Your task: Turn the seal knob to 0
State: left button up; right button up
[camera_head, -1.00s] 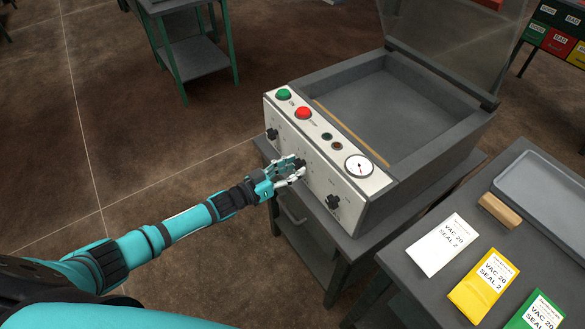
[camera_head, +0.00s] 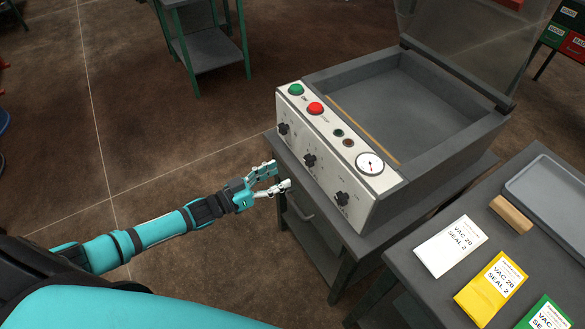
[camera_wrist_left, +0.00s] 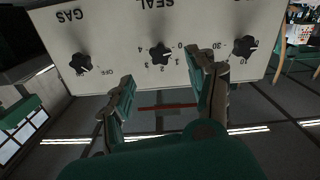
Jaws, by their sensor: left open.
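The seal knob (camera_head: 310,160) is the black middle knob on the white front panel (camera_head: 325,145) of the grey machine. In the left wrist view the seal knob (camera_wrist_left: 160,54) sits under the upside-down word SEAL, with the numbers 0 to 4 around it. I cannot tell surely which number it points to. My left gripper (camera_head: 281,177) is open and empty, in front of the panel and apart from the knob. In the left wrist view the fingers of my left gripper (camera_wrist_left: 162,88) stand either side below the knob. My right gripper is not in view.
The gas knob (camera_wrist_left: 81,63) and another knob (camera_wrist_left: 245,46) flank the seal knob. A green button (camera_head: 296,90), a red button (camera_head: 315,108) and a gauge (camera_head: 370,163) are above. A side table (camera_head: 420,275) holds packets reading SEAL 2. Open floor lies left.

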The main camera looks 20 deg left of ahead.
pick_arm(q)
jog(key=shift+v, duration=1.75)
jog(key=s+a+f+n+g+y, duration=0.1)
jog(key=s+a+f+g+y, duration=0.2)
jog(key=f, duration=0.7)
jog(key=s+a+f+n+y, duration=0.1)
jog(key=s+f+y, duration=0.2)
jog(key=s+f, duration=0.45)
jog(key=s+a+f+n+g+y, duration=0.1)
jog(key=s+a+f+g+y, duration=0.15)
jog(key=f, duration=0.95)
jog(key=s+d+f+g, duration=0.2)
jog(key=s+f, duration=0.2)
jog(key=s, duration=0.5)
jog(key=s+d+f+g+y, duration=0.1)
jog(key=s+d+f+g, duration=0.2)
jog(key=s, duration=0.6)
jog(key=s+d+f+g+y, duration=0.1)
jog(key=s+f, duration=0.4)
jog(key=s, duration=0.5)
jog(key=shift+d+f+g, duration=0.3)
jog(key=shift+d+g, duration=0.55)
jog(key=shift+d, duration=0.15)
jog(key=shift+y, duration=0.25)
